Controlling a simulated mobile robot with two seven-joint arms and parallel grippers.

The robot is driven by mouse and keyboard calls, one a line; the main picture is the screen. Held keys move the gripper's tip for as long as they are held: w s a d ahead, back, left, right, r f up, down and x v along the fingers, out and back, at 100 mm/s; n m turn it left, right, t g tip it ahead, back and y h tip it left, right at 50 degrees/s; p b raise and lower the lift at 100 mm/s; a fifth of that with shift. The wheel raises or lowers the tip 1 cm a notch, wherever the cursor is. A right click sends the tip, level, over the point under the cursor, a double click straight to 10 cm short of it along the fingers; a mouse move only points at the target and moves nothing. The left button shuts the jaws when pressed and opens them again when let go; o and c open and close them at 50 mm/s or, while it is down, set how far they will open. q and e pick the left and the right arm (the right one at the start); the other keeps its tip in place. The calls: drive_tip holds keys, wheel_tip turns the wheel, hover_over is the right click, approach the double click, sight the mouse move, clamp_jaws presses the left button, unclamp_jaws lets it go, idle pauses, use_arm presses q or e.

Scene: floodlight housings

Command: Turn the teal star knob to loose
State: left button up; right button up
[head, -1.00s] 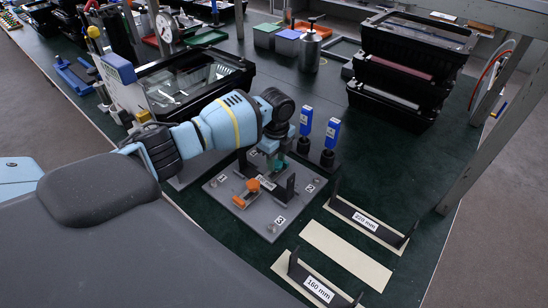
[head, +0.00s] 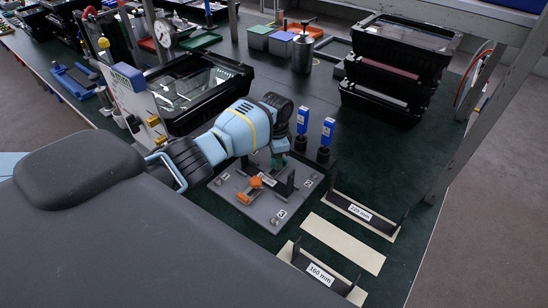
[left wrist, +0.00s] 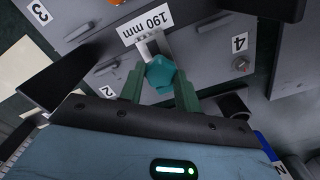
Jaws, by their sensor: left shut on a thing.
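The teal star knob (left wrist: 160,73) sits between the two green fingers of my left gripper (left wrist: 160,88) in the left wrist view, and the fingers are shut on it. In the head view my left gripper (head: 279,158) reaches down at the back of the grey fixture plate (head: 262,212), and my wrist mostly hides the knob there. A 190 mm label (left wrist: 146,27) lies just beyond the knob in the left wrist view. My right gripper is not in view.
An orange knob (head: 256,182) and an orange handle stand on the plate near my gripper. Two blue-topped posts (head: 327,132) stand close to the right of my wrist. A black bin (head: 185,98) lies behind my forearm. A 220 mm holder (head: 362,214) lies to the right.

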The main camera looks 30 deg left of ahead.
use_arm(q)
drive_tip(key=n+p, duration=0.1)
drive_tip(key=n, duration=0.5)
drive_tip(key=shift+n, duration=0.3)
idle(0.4)
drive_tip(key=o, duration=1)
drive_tip(key=shift+r, duration=0.15)
wheel_tip(320, 180, up, 8)
drive_tip(key=shift+f, duration=0.2)
drive_tip(key=shift+s+f, duration=0.1)
drive_tip(key=shift+f, duration=0.05)
